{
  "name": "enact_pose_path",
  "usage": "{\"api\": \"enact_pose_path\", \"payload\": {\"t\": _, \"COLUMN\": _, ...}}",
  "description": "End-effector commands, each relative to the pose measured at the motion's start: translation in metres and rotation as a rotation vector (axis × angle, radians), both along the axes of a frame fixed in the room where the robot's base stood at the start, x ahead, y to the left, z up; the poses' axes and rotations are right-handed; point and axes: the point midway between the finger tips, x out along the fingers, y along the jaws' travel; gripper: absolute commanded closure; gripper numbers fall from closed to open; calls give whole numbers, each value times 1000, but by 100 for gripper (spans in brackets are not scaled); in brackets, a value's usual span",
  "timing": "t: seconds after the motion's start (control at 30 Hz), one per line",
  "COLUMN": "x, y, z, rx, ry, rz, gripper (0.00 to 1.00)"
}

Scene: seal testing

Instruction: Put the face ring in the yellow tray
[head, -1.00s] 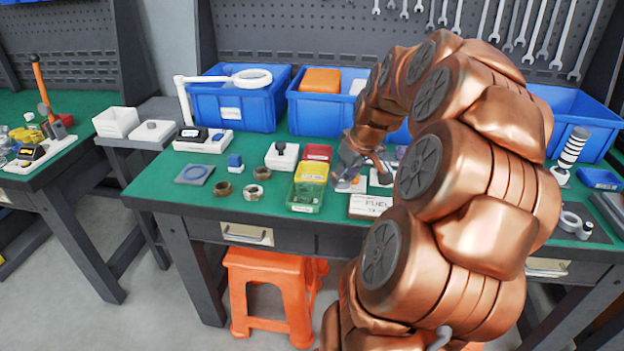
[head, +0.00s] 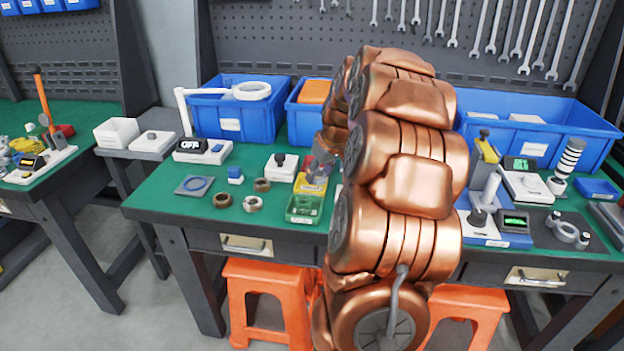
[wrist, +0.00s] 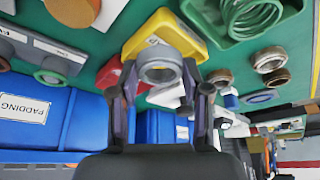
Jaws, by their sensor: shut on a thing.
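The face ring, a grey ring (wrist: 160,54), sits between the two fingers of my gripper (wrist: 161,86) in the wrist view. My gripper is shut on it. Beyond the ring, the yellow tray (wrist: 193,44) shows with a white label on it. The ring overlaps the tray in this view; I cannot tell the height gap between them. In the head view my gripper (head: 322,164) is over the yellow tray (head: 311,188), at its back part. The ring is not clear there, hidden by the gripper and arm.
A green tray (head: 302,210) with a spring stands in front of the yellow tray, and a red tray (wrist: 110,73) adjoins it. Several loose rings (head: 222,200) lie to the left. Blue bins (head: 235,108) line the back. Instruments (head: 525,186) stand to the right.

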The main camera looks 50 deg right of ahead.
Motion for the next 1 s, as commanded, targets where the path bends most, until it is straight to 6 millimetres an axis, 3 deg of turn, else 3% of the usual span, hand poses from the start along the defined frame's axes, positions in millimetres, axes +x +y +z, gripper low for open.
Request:
{"api": "enact_pose_path", "payload": {"t": 0.4, "x": 26, "y": 1, "z": -4, "rx": 1, "ry": 2, "rz": 0, "gripper": 89}}
{"api": "enact_pose_path", "payload": {"t": 0.7, "x": 24, "y": 2, "z": -37, "rx": 3, "ry": 2, "rz": -1, "gripper": 89}}
{"api": "enact_pose_path", "payload": {"t": 1.0, "x": 24, "y": 1, "z": -39, "rx": 1, "ry": 1, "rz": -1, "gripper": 89}}
